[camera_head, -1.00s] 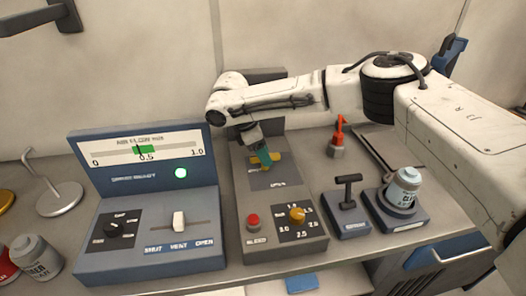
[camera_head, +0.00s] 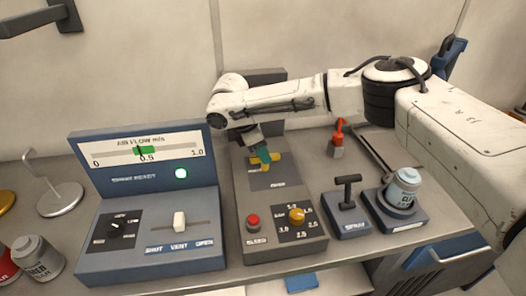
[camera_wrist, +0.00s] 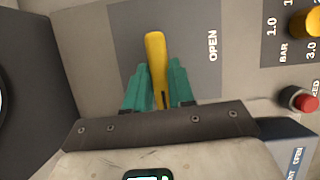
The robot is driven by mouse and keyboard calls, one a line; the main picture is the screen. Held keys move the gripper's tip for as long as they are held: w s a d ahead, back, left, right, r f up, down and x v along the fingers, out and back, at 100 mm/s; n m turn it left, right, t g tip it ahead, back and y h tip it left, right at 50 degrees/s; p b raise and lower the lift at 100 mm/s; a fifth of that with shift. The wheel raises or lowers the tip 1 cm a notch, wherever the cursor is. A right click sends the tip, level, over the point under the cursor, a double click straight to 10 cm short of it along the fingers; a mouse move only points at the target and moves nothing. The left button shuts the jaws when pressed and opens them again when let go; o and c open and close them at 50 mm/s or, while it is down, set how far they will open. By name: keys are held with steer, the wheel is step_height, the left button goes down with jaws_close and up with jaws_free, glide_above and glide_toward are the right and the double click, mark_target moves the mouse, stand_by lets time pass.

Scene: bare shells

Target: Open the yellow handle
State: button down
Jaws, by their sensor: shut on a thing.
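The yellow handle (camera_head: 273,158) is on the dark plate of the grey middle panel, and part of it is hidden by my gripper in the head view. In the wrist view the yellow handle (camera_wrist: 155,62) sticks out between the fingers, pointing away from the wrist, with the word OPEN printed to its right. My gripper (camera_wrist: 160,80) has green fingers on both sides of the handle, shut on it. In the head view my gripper (camera_head: 263,155) reaches down onto the handle from above.
A red button (camera_head: 253,223) and a yellow knob (camera_head: 297,215) sit at the front of the same panel. The blue AIR FLOW console (camera_head: 150,255) stands left. The black T-handle (camera_head: 348,185) and a can (camera_head: 404,190) stand right. An orange-topped item (camera_head: 338,140) is behind.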

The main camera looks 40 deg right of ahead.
steer(key=n+p, duration=0.1)
steer(key=n+t+p, duration=0.1)
steer(key=n+p, duration=0.1)
steer(key=shift+s+r+n, duration=0.1)
steer(key=shift+s+n, duration=0.05)
steer(key=shift+n, duration=0.15)
steer(key=n+t+p, duration=0.1)
steer(key=n+t, duration=0.1)
steer(key=n, duration=0.2)
steer(key=shift+s+n+p, duration=0.1)
steer(key=shift+n+p, duration=0.2)
steer(key=shift+p, duration=0.1)
steer(key=n+t+p, duration=0.1)
steer(key=n, duration=0.3)
steer(key=shift+s+n+t, duration=0.1)
steer(key=shift+n+t, duration=0.2)
steer(key=shift+t, duration=0.1)
steer(key=n+t+y, duration=0.1)
steer(key=n, duration=0.3)
steer(key=shift+d+n, duration=0.1)
steer(key=shift+n, duration=0.2)
steer(key=shift+y, duration=0.3)
steer(key=c, duration=1)
jaws_free()
steer(key=shift+o, duration=0.2)
steer(key=b+v, duration=0.1)
steer(key=v, duration=0.9)
steer(key=shift+s+r, duration=0.25)
steer(key=shift+s, duration=0.1)
